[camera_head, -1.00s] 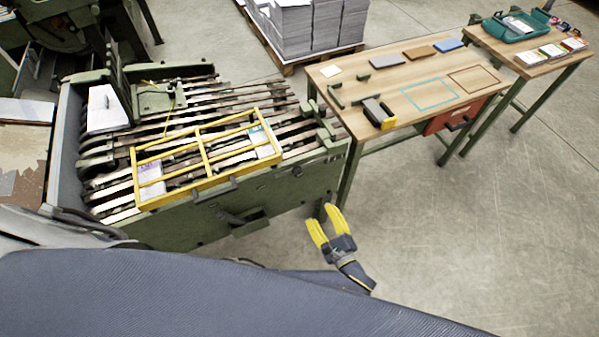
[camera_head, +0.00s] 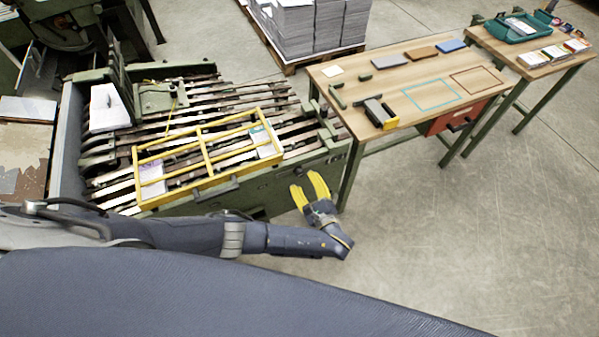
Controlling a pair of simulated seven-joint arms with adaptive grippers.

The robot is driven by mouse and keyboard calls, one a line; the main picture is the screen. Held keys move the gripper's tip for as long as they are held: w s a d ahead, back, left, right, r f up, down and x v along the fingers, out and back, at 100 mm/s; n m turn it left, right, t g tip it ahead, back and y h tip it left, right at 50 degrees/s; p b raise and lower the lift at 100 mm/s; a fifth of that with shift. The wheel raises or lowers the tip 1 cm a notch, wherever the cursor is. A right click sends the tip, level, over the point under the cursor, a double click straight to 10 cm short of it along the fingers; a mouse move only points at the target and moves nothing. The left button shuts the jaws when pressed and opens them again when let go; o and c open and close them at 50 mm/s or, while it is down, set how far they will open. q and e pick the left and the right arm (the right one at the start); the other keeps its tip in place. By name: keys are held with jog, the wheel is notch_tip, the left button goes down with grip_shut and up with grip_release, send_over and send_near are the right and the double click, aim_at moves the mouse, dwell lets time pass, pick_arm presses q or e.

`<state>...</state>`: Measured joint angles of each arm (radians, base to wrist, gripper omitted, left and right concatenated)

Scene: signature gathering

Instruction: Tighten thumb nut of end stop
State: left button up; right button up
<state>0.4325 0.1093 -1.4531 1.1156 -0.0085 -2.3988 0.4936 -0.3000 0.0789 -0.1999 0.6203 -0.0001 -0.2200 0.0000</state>
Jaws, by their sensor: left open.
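My left gripper (camera_head: 310,188) has yellow fingers spread apart and empty. It hangs in front of the green gathering machine's right end, near its side panel (camera_head: 275,190). A yellow frame guard (camera_head: 205,150) lies over the machine's slatted bed, with printed sheets under it. A green bracket with an upright plate (camera_head: 120,75) stands at the back of the bed. I cannot make out a thumb nut or tell which part is the end stop; they are too small or hidden. My right gripper is not in view.
A wooden table (camera_head: 440,75) at the right holds small blocks, a grey and yellow tool (camera_head: 380,112) and outlined rectangles. A second table (camera_head: 545,50) behind carries a teal case. Paper stacks stand on a pallet (camera_head: 300,60). The floor at lower right is clear.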

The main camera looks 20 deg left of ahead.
aim_at(301, 175)
pick_arm(q)
jog(key=shift+x, duration=2.3)
grip_shut()
